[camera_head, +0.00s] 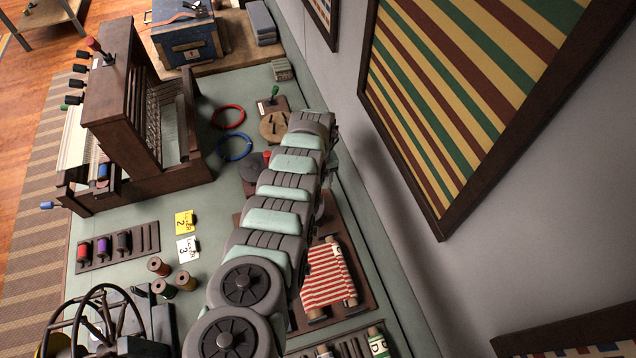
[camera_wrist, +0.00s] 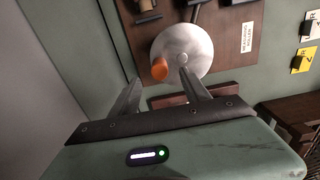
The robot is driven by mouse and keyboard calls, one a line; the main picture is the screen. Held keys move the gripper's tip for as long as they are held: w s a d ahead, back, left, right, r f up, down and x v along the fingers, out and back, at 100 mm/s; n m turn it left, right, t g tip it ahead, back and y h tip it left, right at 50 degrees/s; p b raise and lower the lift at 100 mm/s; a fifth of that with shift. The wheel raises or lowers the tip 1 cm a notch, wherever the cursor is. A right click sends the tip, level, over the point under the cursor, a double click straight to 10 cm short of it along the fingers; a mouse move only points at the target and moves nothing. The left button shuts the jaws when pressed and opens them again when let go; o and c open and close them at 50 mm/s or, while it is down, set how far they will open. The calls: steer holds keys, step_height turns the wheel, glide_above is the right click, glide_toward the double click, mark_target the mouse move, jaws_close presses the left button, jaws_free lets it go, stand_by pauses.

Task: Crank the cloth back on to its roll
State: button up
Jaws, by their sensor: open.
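In the wrist view, a pale metal disc (camera_wrist: 190,48) with an orange knob (camera_wrist: 159,69) near its rim sits over a brown wooden board (camera_wrist: 225,15). My gripper (camera_wrist: 160,72) is open, and the knob appears between its fingertips. I cannot tell whether the fingers touch it. In the head view, a red-and-white striped cloth (camera_head: 328,277) lies spread over a dark board (camera_head: 372,306), right of my arm. My arm hides part of that board, and my gripper does not show clearly there.
A small loom (camera_head: 125,130) stands at the left. Red (camera_head: 229,117) and blue (camera_head: 234,147) rings lie on the green bench. Thread spools (camera_head: 186,281) and yellow (camera_head: 184,222) and white (camera_head: 187,249) cards lie left of my arm. A wall (camera_head: 410,255) rises close on the right.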

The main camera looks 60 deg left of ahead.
step_height(320, 180, down, 7)
steer(key=b, duration=0.7)
steer(key=shift+f, duration=0.15)
steer(key=c, duration=1.1)
steer(key=shift+o, duration=0.2)
